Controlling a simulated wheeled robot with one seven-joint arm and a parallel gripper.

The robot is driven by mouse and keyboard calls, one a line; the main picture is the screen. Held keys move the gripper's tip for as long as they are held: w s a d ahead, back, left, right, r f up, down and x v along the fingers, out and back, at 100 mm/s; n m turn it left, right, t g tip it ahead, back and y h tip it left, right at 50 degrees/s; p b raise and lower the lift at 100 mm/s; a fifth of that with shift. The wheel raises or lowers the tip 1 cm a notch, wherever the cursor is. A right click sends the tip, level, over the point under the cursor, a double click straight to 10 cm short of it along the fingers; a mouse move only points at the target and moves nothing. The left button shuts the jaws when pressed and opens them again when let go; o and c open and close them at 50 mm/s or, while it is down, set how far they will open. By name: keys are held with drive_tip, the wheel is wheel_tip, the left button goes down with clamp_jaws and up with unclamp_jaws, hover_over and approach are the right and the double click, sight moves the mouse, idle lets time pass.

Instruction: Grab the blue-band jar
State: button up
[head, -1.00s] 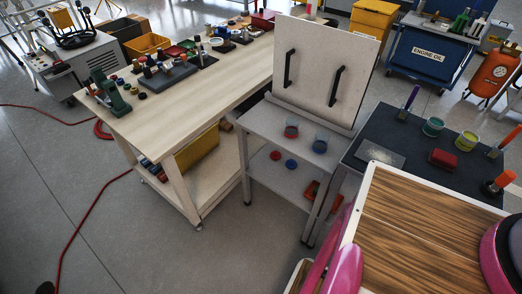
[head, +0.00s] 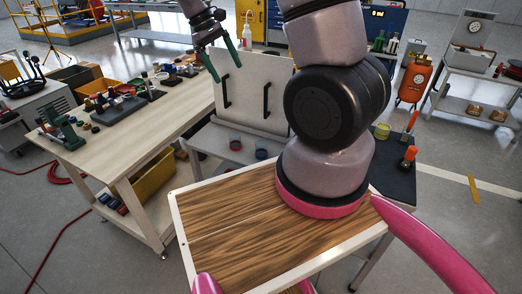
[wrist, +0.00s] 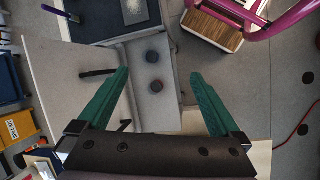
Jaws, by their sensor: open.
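The blue-band jar (head: 262,149) stands on the grey shelf stand (head: 214,137), to the right of a red-band jar (head: 235,143) in the head view. In the wrist view I look down on the lids, with the blue-band jar (wrist: 152,56) above the red-band jar (wrist: 155,86); the bands are hard to see there. My gripper (head: 226,74) has green fingers, spread open and empty. It is high above the stand, in front of the white panel in the head view. In the wrist view both jars lie between the fingers (wrist: 160,74), well below them.
A white upright panel (head: 253,97) with two black handles rises behind the jars. The dark table (head: 401,184) on the right holds a yellow jar (head: 382,131) and orange-based tools. The wooden workbench (head: 130,155) on the left carries tools and bins.

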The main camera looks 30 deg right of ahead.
wheel_tip(320, 180, down, 18)
drive_tip(key=w+n+g+h, duration=0.2)
drive_tip(key=w+n+h, duration=0.1)
drive_tip(key=n+h, duration=0.25)
drive_tip(key=n+t+h, duration=0.5)
drive_tip(key=n+h, duration=0.3)
approach(266, 144)
drive_tip(key=shift+s+a, duration=0.2)
drive_tip(key=shift+d+f+n+h, duration=0.15)
drive_tip(key=shift+f+n+h, duration=0.05)
drive_tip(key=shift+n+h, duration=0.05)
drive_tip(key=shift+s+d+f, duration=0.1)
drive_tip(key=shift+d, duration=0.2)
drive_tip(key=d, duration=1)
drive_tip(key=shift+w+d, duration=0.1)
drive_tip(key=shift+w, duration=0.15)
drive_tip(key=c, duration=1.5)
